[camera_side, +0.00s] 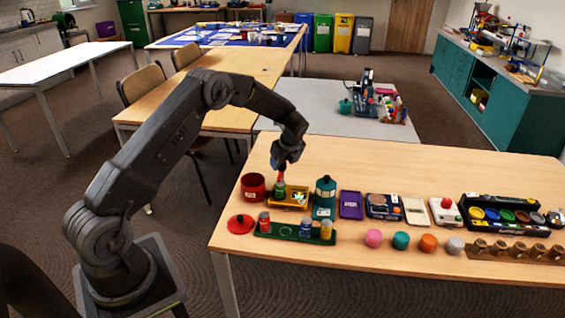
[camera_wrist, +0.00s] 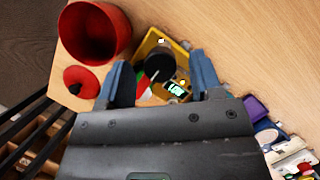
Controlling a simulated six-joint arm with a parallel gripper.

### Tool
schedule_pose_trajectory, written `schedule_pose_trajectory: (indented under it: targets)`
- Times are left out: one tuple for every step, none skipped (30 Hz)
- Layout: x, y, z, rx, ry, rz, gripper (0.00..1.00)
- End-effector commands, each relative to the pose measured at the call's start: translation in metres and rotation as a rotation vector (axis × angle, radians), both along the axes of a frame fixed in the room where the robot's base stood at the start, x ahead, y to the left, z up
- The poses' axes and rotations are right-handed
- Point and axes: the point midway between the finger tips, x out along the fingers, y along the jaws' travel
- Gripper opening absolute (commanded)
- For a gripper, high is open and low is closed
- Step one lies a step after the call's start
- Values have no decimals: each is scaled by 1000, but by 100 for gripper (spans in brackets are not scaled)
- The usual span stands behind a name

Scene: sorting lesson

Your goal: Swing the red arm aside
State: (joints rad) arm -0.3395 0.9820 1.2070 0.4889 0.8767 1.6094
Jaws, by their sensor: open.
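My gripper (camera_side: 282,166) is open above the yellow tray (camera_side: 303,192). In the wrist view its two blue fingers stand apart, one on each side of a round dark top (camera_wrist: 160,68). I cannot tell whether they touch it. A red upright piece (camera_side: 281,177) shows just below my gripper in the side view, above a green jar (camera_side: 279,190). Some red (camera_wrist: 141,82) also shows beside the left finger in the wrist view. I cannot tell for sure that this is the red arm, as the fingers hide much of it. The tray holds a small lit display (camera_wrist: 176,89).
A red pot (camera_side: 253,187) stands open to the left, its lid (camera_side: 240,224) in front. A green rack (camera_side: 268,232) with several jars lies in front; a teal canister (camera_side: 325,192) stands at the right. The table behind the tray is clear.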

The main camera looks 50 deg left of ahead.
Motion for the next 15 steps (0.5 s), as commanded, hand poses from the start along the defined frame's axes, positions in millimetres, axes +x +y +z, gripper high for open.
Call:
schedule_pose_trajectory:
  targets:
    - [0,2,-3,0,0,1,59]
    - [0,2,-4,0,-1,1,59]
    - [0,3,-6,0,-1,1,59]
    - [0,3,-6,0,-1,1,59]
    - [0,3,-7,0,-1,1,59]
    - [0,3,-7,0,-1,1,59]
    - [0,3,-7,0,-1,1,59]
    - [0,3,-7,0,-1,1,59]
    - [0,3,-7,0,-1,1,59]
    - [0,3,-7,0,-1,1,59]
    - [0,3,-7,0,-1,1,59]
    - [0,3,-7,0,-1,1,58]
    - [0,3,-7,0,-1,1,56]
    - [0,3,-7,0,-1,1,53]
    - [0,3,-7,0,-1,1,49]
